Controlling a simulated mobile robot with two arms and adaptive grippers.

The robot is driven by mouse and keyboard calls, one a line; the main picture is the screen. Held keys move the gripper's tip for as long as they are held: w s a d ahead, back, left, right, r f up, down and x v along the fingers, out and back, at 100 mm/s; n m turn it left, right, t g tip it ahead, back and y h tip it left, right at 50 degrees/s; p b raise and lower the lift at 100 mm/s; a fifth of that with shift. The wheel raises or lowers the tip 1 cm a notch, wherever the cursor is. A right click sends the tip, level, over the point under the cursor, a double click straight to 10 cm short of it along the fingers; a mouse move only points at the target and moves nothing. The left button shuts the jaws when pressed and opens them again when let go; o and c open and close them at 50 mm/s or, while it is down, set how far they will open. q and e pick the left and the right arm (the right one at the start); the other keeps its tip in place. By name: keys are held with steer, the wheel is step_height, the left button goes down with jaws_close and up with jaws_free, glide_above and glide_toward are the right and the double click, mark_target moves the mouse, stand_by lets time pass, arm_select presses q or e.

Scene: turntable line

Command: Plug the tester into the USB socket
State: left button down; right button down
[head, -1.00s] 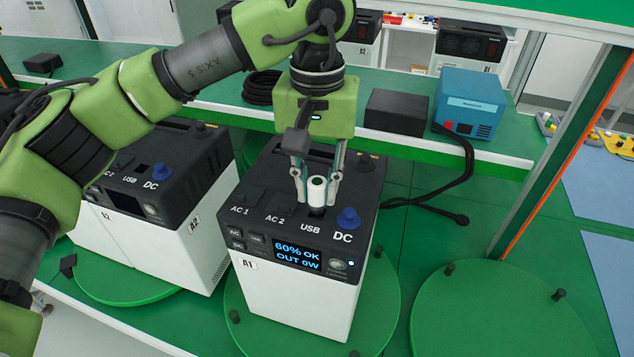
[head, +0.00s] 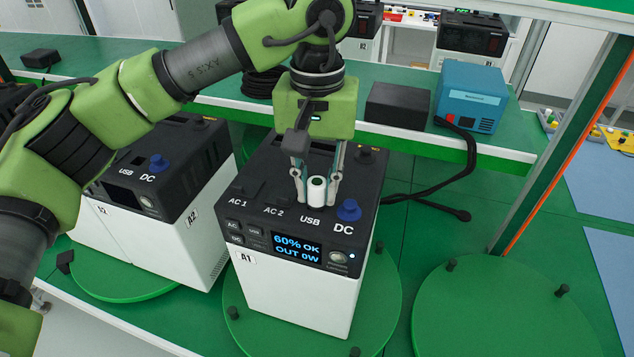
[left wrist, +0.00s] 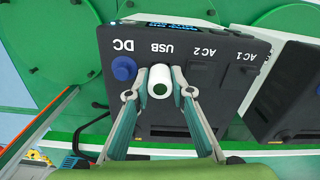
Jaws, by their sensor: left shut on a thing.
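The tester is a small white cylinder (head: 317,189) with a dark round opening in its top. My left gripper (head: 317,184) is shut on it, one finger on each side. The tester is upright over the USB position of power station A1 (head: 296,290), just behind the printed "USB" label. Its lower end meets or nearly meets the dark top panel; the USB socket is hidden under it, so I cannot tell how deep it sits. The left wrist view shows the tester (left wrist: 160,82) between the fingertips, beside the blue DC knob (left wrist: 123,68). My right gripper is not in view.
Station A1 stands on a green turntable (head: 378,310); its display reads "60% OK, OUT 0W". Station A2 (head: 208,240) stands to the left. An empty turntable (head: 500,310) is at the right. A blue box (head: 471,97) and a black box (head: 397,104) sit on the bench behind.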

arm_select(q)
steer(key=shift+f, duration=0.15)
steer(key=c, duration=1.7)
jaws_free()
